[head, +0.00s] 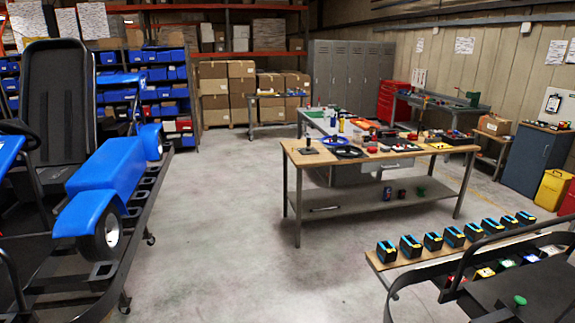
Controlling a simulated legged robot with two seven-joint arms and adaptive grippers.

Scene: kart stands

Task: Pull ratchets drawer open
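No drawer carries a label I can read, so I cannot tell which is the ratchets drawer. A red tool cabinet (393,101) stands at the back right by the wall; its drawer fronts are too small to make out. A grey drawer unit (358,174) hangs under the top of the wooden workbench (298,158) in the middle of the room and looks shut. Neither of my grippers is in view.
A blue kart (105,188) on a stand fills the left side. A bench with several black and blue boxes (387,251) and a black tubular frame (440,262) stand at the lower right. Grey lockers (348,68) line the back. The concrete floor (230,240) between is clear.

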